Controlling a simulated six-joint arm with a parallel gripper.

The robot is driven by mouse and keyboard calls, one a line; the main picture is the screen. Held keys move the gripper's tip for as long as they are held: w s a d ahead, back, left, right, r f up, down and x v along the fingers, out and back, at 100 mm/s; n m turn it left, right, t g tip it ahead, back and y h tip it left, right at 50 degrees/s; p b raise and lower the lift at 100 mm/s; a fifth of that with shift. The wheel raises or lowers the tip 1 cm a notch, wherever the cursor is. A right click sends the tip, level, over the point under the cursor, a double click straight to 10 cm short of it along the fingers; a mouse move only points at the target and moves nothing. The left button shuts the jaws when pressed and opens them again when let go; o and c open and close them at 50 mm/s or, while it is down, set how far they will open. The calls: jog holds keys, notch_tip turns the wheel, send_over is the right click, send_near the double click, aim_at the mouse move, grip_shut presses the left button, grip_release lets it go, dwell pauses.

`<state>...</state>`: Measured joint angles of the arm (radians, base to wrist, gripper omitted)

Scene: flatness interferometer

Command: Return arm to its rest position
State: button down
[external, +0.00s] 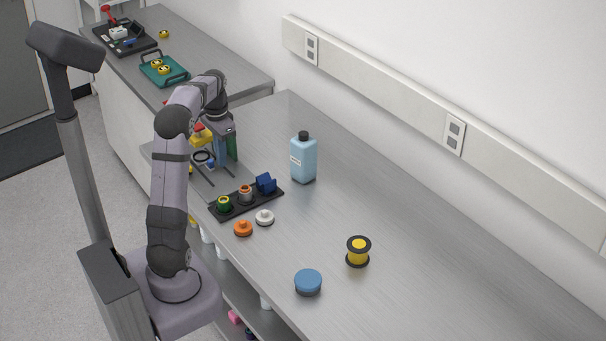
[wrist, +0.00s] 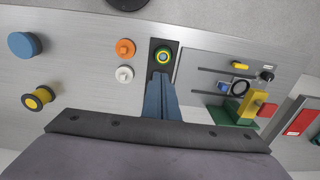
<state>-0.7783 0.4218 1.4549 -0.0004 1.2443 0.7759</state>
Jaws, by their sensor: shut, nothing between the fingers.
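My arm is bent over the left part of the steel bench in the external view. My gripper (external: 221,163) points down with its blue fingers together and nothing between them. It is beside a black holder strip (external: 233,208) that bears a green ring part, an orange-topped grey part and a blue block. In the wrist view my gripper (wrist: 160,76) is shut in front of the strip, and only the green ring part (wrist: 163,56) shows clearly past the fingertips. The fingers hide the rest of the strip there.
A fixture with a yellow block (wrist: 254,102) and green base stands close by the gripper. Orange (external: 243,228) and white (external: 265,217) knobs, a light blue bottle (external: 303,159), a yellow spool (external: 358,251) and a blue puck (external: 308,281) stand on the bench. The right-hand bench is clear.

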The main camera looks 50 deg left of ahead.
jog(key=s+d+f+n, duration=0.6)
jog(key=d+f+n, duration=0.25)
jog(key=f, duration=0.35)
jog(key=s+d+f+m+g, duration=0.1)
jog(key=s+d+m, duration=0.15)
jog(key=d, duration=0.55)
jog(key=s+d+m, duration=0.2)
jog(key=s+d, duration=0.2)
jog(key=d, duration=0.5)
jog(key=w+d+r+m, duration=0.2)
jog(key=d+m, duration=0.2)
jog(key=d, duration=0.2)
jog(key=shift+d+r+t, duration=0.25)
jog(key=shift+d+t, duration=0.15)
